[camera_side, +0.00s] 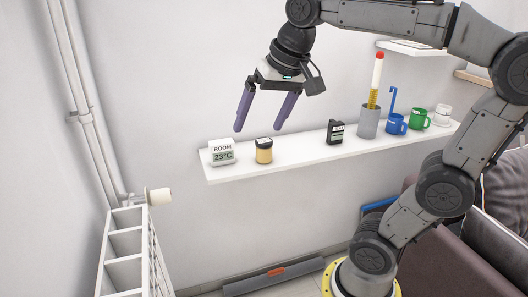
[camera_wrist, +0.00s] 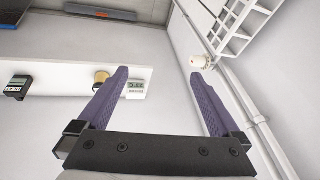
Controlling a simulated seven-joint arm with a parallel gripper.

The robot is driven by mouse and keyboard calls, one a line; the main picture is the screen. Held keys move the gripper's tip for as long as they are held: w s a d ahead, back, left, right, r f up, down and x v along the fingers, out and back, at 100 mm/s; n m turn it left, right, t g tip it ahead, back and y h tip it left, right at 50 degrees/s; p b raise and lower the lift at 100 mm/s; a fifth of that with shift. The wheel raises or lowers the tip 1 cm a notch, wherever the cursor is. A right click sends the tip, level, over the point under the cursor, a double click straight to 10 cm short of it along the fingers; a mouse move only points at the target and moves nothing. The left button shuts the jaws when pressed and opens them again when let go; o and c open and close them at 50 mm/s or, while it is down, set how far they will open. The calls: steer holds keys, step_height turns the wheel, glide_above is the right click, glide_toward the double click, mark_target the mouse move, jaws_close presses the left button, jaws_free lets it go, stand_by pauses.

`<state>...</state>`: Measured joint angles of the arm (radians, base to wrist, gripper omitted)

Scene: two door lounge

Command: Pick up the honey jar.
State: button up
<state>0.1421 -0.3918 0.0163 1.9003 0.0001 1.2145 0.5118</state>
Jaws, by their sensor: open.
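The honey jar (camera_side: 264,151) is a small amber jar with a dark lid and a pale label. It stands upright on the white wall shelf (camera_side: 300,159), just right of the room thermometer. In the wrist view the jar (camera_wrist: 101,76) shows partly, beside the left finger, which hides some of it. My gripper (camera_side: 263,128) is open and empty, with purple fingers pointing down. In the side view it hangs above the thermometer and jar, touching neither. In the wrist view the jar lies outside the gap between the fingertips (camera_wrist: 160,73).
A room thermometer (camera_side: 221,152) reading 23°C stands close left of the jar. A radiator (camera_side: 128,250) and pipes are at left.

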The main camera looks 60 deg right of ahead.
steer(key=w+d+r+m+g, duration=0.15)
steer(key=w+d+m, duration=0.25)
steer(key=w+d, duration=0.45)
steer(key=m+g, duration=0.3)
steer(key=m, duration=0.3)
glide_above(264, 141)
steer(key=shift+y, duration=0.3)
step_height(264, 141, down, 16)
steer(key=shift+s+r, duration=0.15)
steer(key=shift+r, duration=0.1)
step_height(264, 141, down, 7)
steer(key=shift+r, duration=0.1)
steer(key=shift+w+d+f, duration=0.1)
steer(key=shift+f, duration=1.55)
steer(key=shift+w+d+f, duration=0.1)
steer(key=shift+f, duration=1.5)
steer(key=shift+r, duration=0.1)
jaws_close()
steer(key=shift+r, duration=0.1)
